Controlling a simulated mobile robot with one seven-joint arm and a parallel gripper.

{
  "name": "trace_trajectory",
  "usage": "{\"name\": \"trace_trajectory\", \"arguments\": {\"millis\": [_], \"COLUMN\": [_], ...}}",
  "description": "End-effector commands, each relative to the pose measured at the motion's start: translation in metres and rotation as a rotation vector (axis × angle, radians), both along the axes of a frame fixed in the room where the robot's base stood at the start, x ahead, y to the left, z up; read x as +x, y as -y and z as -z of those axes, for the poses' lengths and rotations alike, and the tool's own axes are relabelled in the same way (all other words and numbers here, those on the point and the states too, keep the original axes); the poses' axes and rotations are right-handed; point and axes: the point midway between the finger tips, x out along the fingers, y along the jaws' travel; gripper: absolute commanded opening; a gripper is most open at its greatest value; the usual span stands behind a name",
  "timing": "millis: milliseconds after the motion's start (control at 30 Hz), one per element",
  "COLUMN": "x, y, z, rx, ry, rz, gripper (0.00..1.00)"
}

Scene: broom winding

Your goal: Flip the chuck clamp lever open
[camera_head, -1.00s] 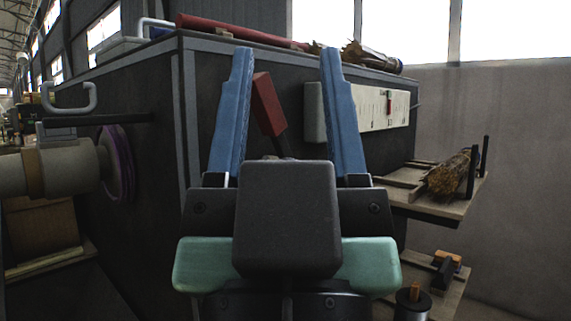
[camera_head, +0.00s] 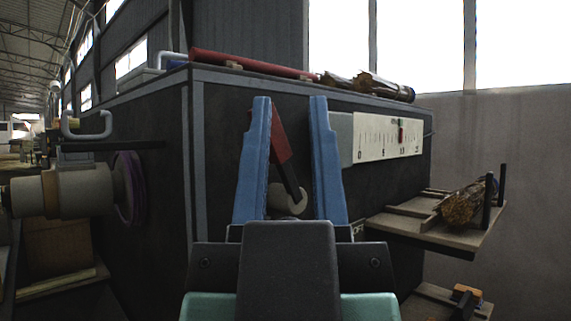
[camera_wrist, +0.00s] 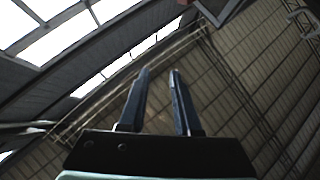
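A lever with a red handle (camera_head: 281,137) and a dark stem sits on the dark face of the machine cabinet. Its stem leans down and right to a pale round hub (camera_head: 289,199). I take it for the clamp lever but cannot be sure. My gripper (camera_head: 290,100), with two blue fingers, is in front of it; the lever shows between the fingers, and I cannot tell the remaining distance. The fingers are apart with nothing held. In the wrist view my gripper (camera_wrist: 160,71) points at the roof and the lever does not show. A pale cylindrical chuck (camera_head: 85,190) with a purple ring sticks out at the left.
A grey U-shaped handle (camera_head: 87,125) stands above the chuck. A white scale plate (camera_head: 388,138) is on the cabinet, right of the fingers. A shelf (camera_head: 405,222) with a bristle bundle (camera_head: 465,203) juts out at the right. A red bar (camera_head: 245,62) lies on top.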

Motion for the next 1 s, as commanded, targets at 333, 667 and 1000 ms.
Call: {"name": "trace_trajectory", "arguments": {"millis": [333, 667, 1000], "x": [0.031, 0.041, 0.024], "y": [0.001, -0.011, -0.038], "z": [0.004, 0.029, 0.054], "rx": [-0.300, -0.789, -1.345], "ry": [-0.133, -0.265, -0.304], "rz": [0.335, 0.685, 0.916], "gripper": [0.00, 0.00, 0.00]}}
